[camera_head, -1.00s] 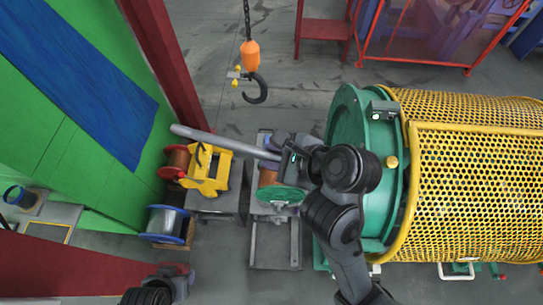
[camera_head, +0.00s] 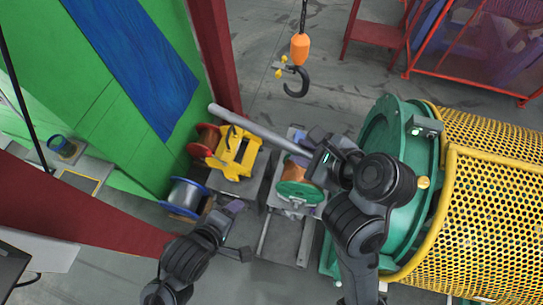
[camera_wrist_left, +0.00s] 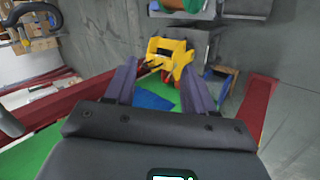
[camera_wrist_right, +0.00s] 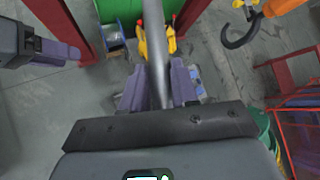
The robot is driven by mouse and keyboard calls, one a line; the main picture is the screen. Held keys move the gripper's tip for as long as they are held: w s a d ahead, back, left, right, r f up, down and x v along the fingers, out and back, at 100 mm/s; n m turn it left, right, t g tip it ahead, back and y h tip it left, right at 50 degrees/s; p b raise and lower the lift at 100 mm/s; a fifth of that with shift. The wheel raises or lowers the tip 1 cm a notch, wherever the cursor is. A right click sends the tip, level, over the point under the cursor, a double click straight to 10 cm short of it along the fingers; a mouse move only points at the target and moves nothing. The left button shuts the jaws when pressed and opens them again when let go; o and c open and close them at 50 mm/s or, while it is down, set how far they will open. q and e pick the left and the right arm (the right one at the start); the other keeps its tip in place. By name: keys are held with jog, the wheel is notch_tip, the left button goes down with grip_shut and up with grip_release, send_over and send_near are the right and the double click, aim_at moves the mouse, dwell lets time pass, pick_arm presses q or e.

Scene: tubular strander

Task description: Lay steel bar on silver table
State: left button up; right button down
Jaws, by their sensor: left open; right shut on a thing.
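The steel bar (camera_head: 255,128) is a long grey rod, slanting from the red post to my right gripper (camera_head: 316,150) in the head view. My right gripper is shut on its right end, and the bar reaches out over the yellow fixture (camera_head: 236,155). In the right wrist view the bar (camera_wrist_right: 154,40) runs away from between the fingers. A silver-grey table (camera_head: 243,190) stands under the yellow fixture; a second grey stand (camera_head: 284,243) is beside it, under a copper spool. I cannot tell which is the silver table. My left gripper (camera_head: 233,217) is open and empty near the table's front.
A hook (camera_head: 296,80) hangs from a chain behind the bar. A red-flanged spool (camera_head: 206,140) and a blue-rimmed spool (camera_head: 186,196) lie left of the table. The green drum with its yellow mesh guard (camera_head: 480,190) blocks the right. Open floor lies behind.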

pick_arm(q)
jog(key=w+d+r+n+t+h, duration=0.1)
jog(key=w+d+r+t+h, duration=0.1)
jog(key=w+d+r, duration=0.35)
pick_arm(e)
jog(key=shift+r, duration=0.1)
pick_arm(q)
jog(key=m+t+h, duration=0.2)
send_near(283, 148)
jog(key=f+x, duration=0.1)
jog(key=x, duration=0.4)
jog(key=shift+w+d+r, duration=0.25)
jog(key=shift+w+d, duration=0.15)
jog(key=shift+w, duration=0.15)
jog(key=shift+x, duration=1.85)
jog(key=shift+c, duration=0.4)
jog(key=shift+f, duration=0.1)
grip_shut()
pick_arm(e)
jog(key=c, duration=0.8)
grip_release()
